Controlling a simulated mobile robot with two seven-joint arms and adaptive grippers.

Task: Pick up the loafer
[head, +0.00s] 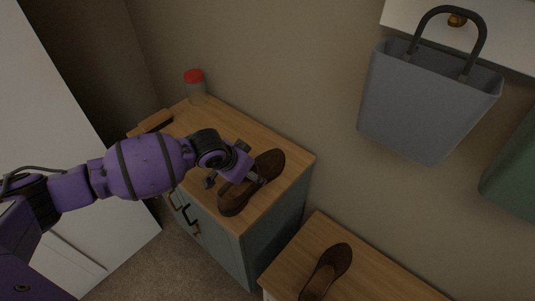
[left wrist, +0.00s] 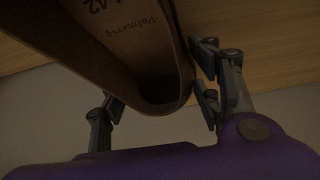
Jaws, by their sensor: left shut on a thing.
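A dark brown loafer (head: 267,166) is at the right end of the wooden-topped cabinet, its sole seemingly at or near the top; I cannot tell whether it is lifted. My left gripper (head: 236,180) is shut on this loafer and hides its middle. In the left wrist view, one end of the loafer (left wrist: 165,98) with printed lettering inside sits between the fingers of my left gripper (left wrist: 160,108). A second brown loafer (head: 337,259) lies on a separate wooden surface at the lower right. My right gripper is not in view.
The cabinet top (head: 293,164) also holds a red-lidded jar (head: 195,87) at the back and a brown item (head: 158,121) at the left. A grey bucket-like bag (head: 425,105) hangs on the wall, with a green one (head: 514,172) beside it. Bare wood lies behind the loafer.

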